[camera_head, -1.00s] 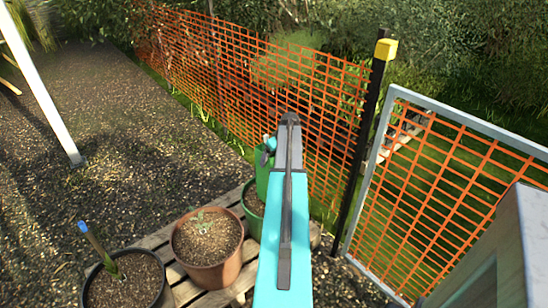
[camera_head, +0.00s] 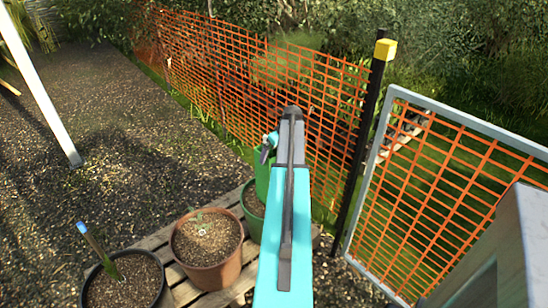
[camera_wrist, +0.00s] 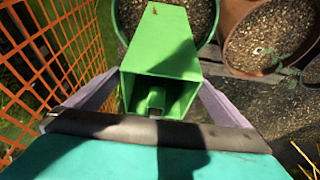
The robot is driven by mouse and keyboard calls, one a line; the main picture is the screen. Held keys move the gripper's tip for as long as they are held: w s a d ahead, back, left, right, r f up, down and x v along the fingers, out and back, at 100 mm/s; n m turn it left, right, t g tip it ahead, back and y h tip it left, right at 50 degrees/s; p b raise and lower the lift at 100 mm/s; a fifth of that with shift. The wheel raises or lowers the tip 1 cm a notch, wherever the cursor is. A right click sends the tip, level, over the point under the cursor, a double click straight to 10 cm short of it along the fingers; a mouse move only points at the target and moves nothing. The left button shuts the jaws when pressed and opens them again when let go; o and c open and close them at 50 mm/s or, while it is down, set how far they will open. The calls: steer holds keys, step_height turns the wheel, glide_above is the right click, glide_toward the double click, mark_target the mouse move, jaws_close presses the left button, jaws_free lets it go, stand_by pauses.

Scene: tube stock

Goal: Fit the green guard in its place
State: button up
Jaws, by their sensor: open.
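The green guard (camera_wrist: 165,50) is a square tube, seen end-on from above in the wrist view, with a smaller green square piece inside its open end. It rises in front of the green pot (camera_wrist: 118,12); whether it stands in that pot is hard to tell. My gripper (camera_wrist: 158,97) is open, one pale finger on each side of the guard; contact is not clear. In the head view, the guard (camera_head: 262,178) shows just left of my arm, above the green pot (camera_head: 252,212). My arm hides its right side and most of my gripper.
A terracotta pot (camera_head: 206,269) with a seedling and a black pot (camera_head: 88,292) with a blue-topped stake (camera_head: 92,238) stand left on wooden slats. Orange mesh fence (camera_head: 225,75), a black post (camera_head: 366,125) and a mesh gate (camera_head: 440,190) lie behind and right.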

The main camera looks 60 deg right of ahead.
steer(key=v, duration=1)
stand_by(0.8)
